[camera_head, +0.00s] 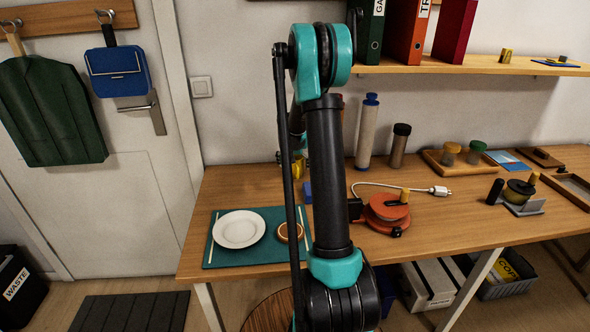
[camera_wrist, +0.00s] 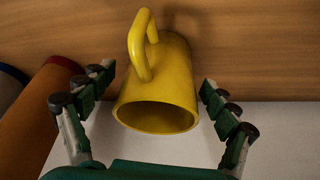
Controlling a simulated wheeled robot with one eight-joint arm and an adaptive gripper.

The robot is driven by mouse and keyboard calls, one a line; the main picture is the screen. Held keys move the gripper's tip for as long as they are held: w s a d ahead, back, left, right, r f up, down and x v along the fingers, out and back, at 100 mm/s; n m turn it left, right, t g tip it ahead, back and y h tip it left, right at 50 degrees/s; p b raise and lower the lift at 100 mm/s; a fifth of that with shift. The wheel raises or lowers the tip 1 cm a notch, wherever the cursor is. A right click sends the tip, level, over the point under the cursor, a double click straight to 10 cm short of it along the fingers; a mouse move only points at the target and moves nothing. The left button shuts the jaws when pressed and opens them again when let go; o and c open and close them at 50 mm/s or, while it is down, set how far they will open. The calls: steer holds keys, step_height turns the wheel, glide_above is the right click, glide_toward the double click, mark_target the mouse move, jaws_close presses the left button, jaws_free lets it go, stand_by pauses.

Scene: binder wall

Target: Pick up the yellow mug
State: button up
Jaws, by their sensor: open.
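The yellow mug (camera_wrist: 165,85) fills the middle of the wrist view, its open rim towards the bottom of the picture and its handle rising at the upper left. It seems to stand on the wooden table, seen upside down. My gripper (camera_wrist: 157,82) is open, one finger on each side of the mug, with a visible gap on both sides. In the head view, only a bit of the yellow mug (camera_head: 298,169) shows behind my arm, near the wall. My gripper is mostly hidden there.
An orange cylinder (camera_wrist: 42,110) lies close beside the left finger in the wrist view. On the table (camera_head: 450,226) are a plate (camera_head: 238,229) on a teal mat, a small blue block (camera_head: 307,192), a red cable reel (camera_head: 386,212) and a bottle (camera_head: 367,135).

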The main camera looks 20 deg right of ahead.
steer(key=shift+c, duration=0.5)
steer(key=c, duration=1.4)
steer(key=shift+c, duration=0.3)
steer(key=shift+r, duration=0.15)
